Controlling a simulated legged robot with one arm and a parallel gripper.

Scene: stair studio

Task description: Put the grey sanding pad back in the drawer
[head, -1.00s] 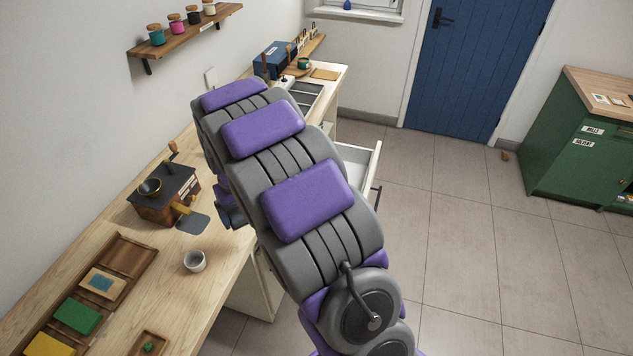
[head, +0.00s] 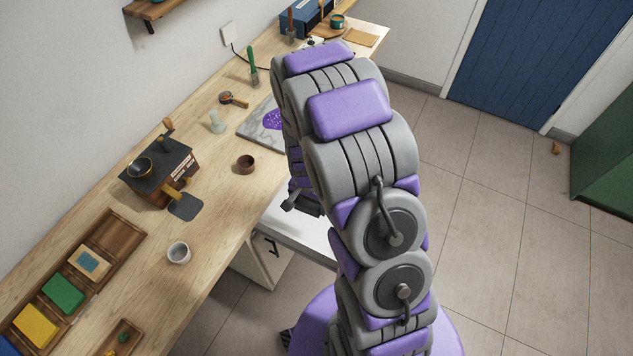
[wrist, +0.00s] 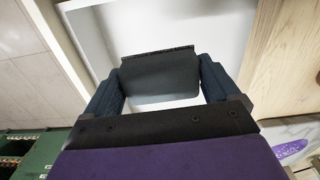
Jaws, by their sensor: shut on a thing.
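In the wrist view the grey sanding pad (wrist: 160,76), a dark grey block with a darker upper edge, sits between the two fingers of my gripper (wrist: 161,86). My gripper is shut on it. The open white drawer (wrist: 218,32) lies beyond the pad, its pale inside filling the upper middle. In the head view my gripper (head: 303,204) is over the open drawer (head: 318,240) at the bench's front edge. The arm hides part of the drawer there, and I cannot make out the pad. The height of the pad over the drawer floor is unclear.
The wooden bench (head: 215,215) runs along the left wall. A mill-like box (head: 160,172), a white cup (head: 178,253), a small brown bowl (head: 245,164) and a tray with coloured blocks (head: 122,236) stand on it.

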